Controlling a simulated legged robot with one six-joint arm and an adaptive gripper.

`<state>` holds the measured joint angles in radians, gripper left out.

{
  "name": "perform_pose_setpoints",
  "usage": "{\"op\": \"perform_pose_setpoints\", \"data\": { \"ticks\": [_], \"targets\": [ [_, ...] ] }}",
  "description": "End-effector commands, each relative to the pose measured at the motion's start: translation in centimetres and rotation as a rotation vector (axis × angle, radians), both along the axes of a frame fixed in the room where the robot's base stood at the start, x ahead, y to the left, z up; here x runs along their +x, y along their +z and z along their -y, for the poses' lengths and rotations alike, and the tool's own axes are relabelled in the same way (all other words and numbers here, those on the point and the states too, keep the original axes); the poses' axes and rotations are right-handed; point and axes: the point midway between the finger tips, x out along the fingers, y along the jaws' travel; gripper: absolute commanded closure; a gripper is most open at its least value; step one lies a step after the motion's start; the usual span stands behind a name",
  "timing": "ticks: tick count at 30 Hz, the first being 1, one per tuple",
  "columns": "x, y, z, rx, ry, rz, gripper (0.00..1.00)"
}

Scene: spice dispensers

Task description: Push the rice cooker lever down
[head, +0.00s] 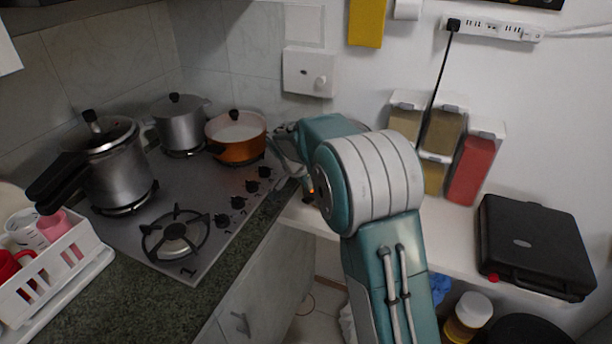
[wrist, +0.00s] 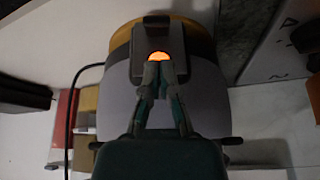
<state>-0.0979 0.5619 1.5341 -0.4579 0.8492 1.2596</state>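The rice cooker (wrist: 205,88) fills the middle of the wrist view, with a pale rounded body, a yellow-brown band and a dark front panel (wrist: 150,42). An orange light (wrist: 158,56) glows on the panel. My gripper (wrist: 158,70) has its two fingertips together right at the panel, beside the light. The lever cannot be made out; the fingertips cover that part of the panel. I cannot tell whether they touch it. In the head view my arm hides most of the cooker, and only a small orange glow shows beside my gripper.
The stove (head: 150,225) at left carries a pressure cooker (head: 118,180), a grey pot (head: 180,125) and an orange pan (head: 238,150). Spice dispensers (head: 470,165) hang on the wall behind my arm. A black case (head: 535,245) lies on the white shelf at right.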

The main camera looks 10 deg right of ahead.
Motion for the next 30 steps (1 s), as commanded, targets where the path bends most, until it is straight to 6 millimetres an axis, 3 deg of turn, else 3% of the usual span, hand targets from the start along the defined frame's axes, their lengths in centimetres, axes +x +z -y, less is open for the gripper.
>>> {"op": "perform_pose_setpoints", "data": {
  "ticks": [1,7,30],
  "targets": [
    [-0.7,-2.0,-0.4,0.006,-0.002,-0.029,1.0],
    [-0.9,-3.0,-0.9,0.008,-0.004,-0.033,1.0],
    [-0.8,-1.4,-0.6,0.007,-0.003,-0.021,1.0]
  ]
}}
